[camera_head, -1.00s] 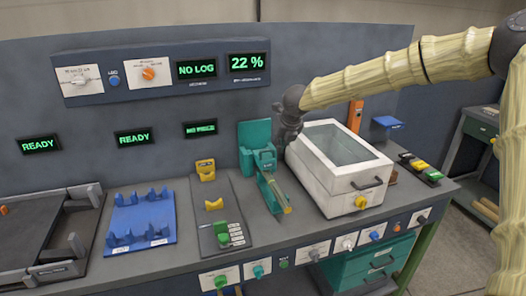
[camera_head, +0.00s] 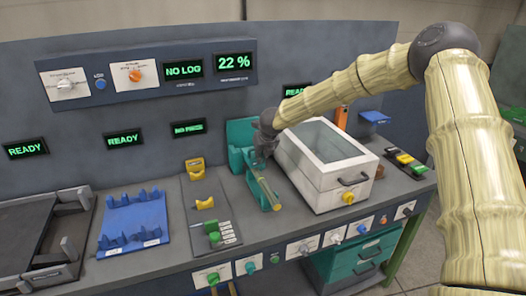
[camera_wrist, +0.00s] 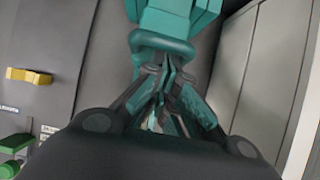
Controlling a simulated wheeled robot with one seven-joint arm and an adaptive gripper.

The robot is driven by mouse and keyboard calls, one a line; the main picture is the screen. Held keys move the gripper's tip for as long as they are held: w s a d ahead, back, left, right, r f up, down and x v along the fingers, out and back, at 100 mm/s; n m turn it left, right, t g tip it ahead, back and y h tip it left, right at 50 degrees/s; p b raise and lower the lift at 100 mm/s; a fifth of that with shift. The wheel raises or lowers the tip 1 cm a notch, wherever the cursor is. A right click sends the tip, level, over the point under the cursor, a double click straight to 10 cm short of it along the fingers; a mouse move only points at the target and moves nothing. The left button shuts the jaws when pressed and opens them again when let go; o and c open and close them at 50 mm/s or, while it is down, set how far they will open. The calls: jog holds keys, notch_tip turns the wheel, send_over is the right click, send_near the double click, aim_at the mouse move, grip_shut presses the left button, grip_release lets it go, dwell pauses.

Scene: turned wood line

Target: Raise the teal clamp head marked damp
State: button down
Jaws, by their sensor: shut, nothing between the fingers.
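The teal clamp (camera_head: 239,131) stands at the back of the bench, left of the white box. Its upright back plate and the arm reaching forward from it show in the head view. My gripper (camera_head: 262,160) is beside the clamp's head, in front of its right side, and partly hides it. In the wrist view, the fingers of my gripper (camera_wrist: 163,92) are shut and empty, at a rounded teal bar of the clamp (camera_wrist: 163,43). I cannot tell whether they touch it. No damp marking is readable.
A white box with a glass lid (camera_head: 325,185) stands close on the right. On the left are a panel with a yellow clamp (camera_head: 195,166) and a blue rack (camera_head: 133,224). Green displays line the wall behind.

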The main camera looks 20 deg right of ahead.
jog(key=shift+d, duration=0.25)
jog(key=w+r+p, duration=0.5)
jog(key=w+r, duration=0.3)
jog(key=shift+w+r, duration=0.15)
jog(key=shift+w, duration=0.2)
dwell(0.5)
jog(key=shift+a, duration=0.15)
jog(key=shift+w+a+r, duration=0.1)
jog(key=shift+a, duration=0.05)
